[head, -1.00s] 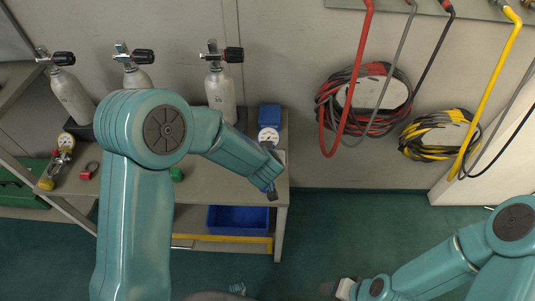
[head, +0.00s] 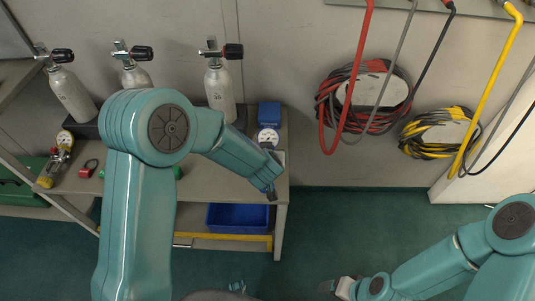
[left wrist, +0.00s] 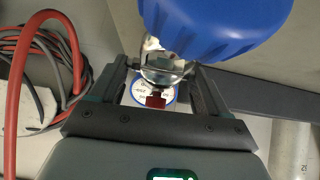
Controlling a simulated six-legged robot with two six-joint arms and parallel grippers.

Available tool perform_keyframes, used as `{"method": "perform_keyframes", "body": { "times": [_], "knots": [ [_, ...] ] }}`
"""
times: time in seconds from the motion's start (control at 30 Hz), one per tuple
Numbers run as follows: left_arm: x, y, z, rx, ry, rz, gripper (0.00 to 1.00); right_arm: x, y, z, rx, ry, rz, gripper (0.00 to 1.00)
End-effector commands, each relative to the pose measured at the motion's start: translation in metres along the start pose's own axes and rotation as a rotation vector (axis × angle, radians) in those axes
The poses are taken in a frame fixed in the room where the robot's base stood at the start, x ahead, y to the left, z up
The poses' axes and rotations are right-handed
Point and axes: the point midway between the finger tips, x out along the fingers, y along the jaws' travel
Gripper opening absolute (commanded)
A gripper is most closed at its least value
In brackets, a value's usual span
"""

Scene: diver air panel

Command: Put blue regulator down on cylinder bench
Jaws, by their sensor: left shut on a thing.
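The blue regulator (head: 269,115) is over the right end of the grey cylinder bench (head: 240,180) in the head view, its round white gauge (head: 268,137) facing up. In the left wrist view its big blue knob (left wrist: 215,25) fills the top. My left gripper (left wrist: 168,85) is shut on the regulator's metal body below the knob. In the head view my left wrist hides much of the grip. I cannot tell whether the regulator touches the bench. My right gripper (head: 336,287) is low in the head view, away from the bench; its finger opening is unclear.
Three grey cylinders (head: 219,92) with black-handled valves stand along the back of the bench. Another regulator with a gauge (head: 64,138) and a red ring (head: 88,168) lie at left. A blue bin (head: 238,218) is on the lower shelf. Hose coils (head: 365,97) hang at right.

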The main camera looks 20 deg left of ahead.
Motion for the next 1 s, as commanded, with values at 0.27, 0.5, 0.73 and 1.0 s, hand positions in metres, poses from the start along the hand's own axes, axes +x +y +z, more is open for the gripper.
{"method": "perform_keyframes", "body": {
  "times": [0.27,0.5,0.73,1.0],
  "knots": [
    [0.0019,0.0000,0.0006,0.000,0.004,0.000,0.00,0.0016,0.0006,0.0000,0.000,0.000,0.000,0.70],
    [0.0012,-0.0001,0.0003,0.000,0.003,0.000,0.00,-0.0004,-0.0001,0.0000,0.000,0.000,0.000,0.70],
    [0.0016,-0.0004,0.0012,-0.001,0.003,-0.001,0.00,-0.0025,-0.0009,0.0001,0.000,0.000,0.000,0.70],
    [0.0024,-0.0004,0.0019,0.000,0.003,0.000,0.00,-0.0016,-0.0006,0.0001,0.000,0.000,0.000,0.70]
  ]
}}
